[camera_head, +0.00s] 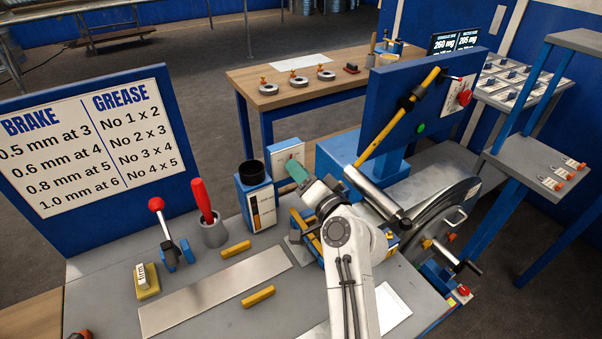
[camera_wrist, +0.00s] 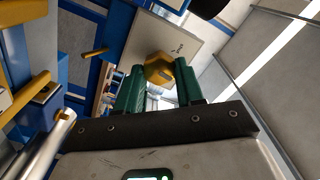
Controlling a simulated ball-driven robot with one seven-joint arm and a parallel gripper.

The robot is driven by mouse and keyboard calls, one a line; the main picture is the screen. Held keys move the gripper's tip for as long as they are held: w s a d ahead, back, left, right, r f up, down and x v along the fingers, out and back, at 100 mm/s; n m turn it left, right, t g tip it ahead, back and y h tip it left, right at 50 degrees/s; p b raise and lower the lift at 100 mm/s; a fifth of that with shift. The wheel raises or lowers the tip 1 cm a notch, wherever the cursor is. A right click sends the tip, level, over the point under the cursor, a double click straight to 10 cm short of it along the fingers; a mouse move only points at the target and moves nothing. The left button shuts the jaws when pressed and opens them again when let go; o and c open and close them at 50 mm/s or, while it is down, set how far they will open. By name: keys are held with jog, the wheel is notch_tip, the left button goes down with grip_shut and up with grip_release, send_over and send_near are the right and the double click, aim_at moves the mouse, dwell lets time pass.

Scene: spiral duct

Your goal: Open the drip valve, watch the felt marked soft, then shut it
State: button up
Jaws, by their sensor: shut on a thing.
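My gripper (camera_head: 296,172), with green fingers, reaches a pale upright panel (camera_head: 286,155) behind the bench in the head view. In the wrist view its two green fingers (camera_wrist: 160,84) stand on either side of a brass-yellow faceted knob (camera_wrist: 158,68) and are shut on it. The knob sits in front of a pale plate (camera_wrist: 181,45) with a small dark mark that I cannot read. The knob seems to be the drip valve's handle; whether the valve is open or shut I cannot tell. I cannot make out a felt marked soft in either view.
A blue unit with a dark round cup (camera_head: 252,172) stands just left of my gripper. A red-handled tool (camera_head: 203,200) stands in a grey pot. A metal strip (camera_head: 215,291) lies between yellow bars. The blue post with a yellow lever (camera_head: 398,120) and the big wheel crowd the right.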

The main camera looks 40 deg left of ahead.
jog(key=shift+m, duration=0.4)
jog(key=o, duration=1)
jog(key=shift+o, duration=0.2)
jog(key=shift+d, duration=0.15)
jog(key=v, duration=1)
jog(key=shift+d+b, duration=0.25)
jog(key=shift+b, duration=0.15)
jog(key=shift+s+f, duration=0.1)
jog(key=shift+f, duration=0.05)
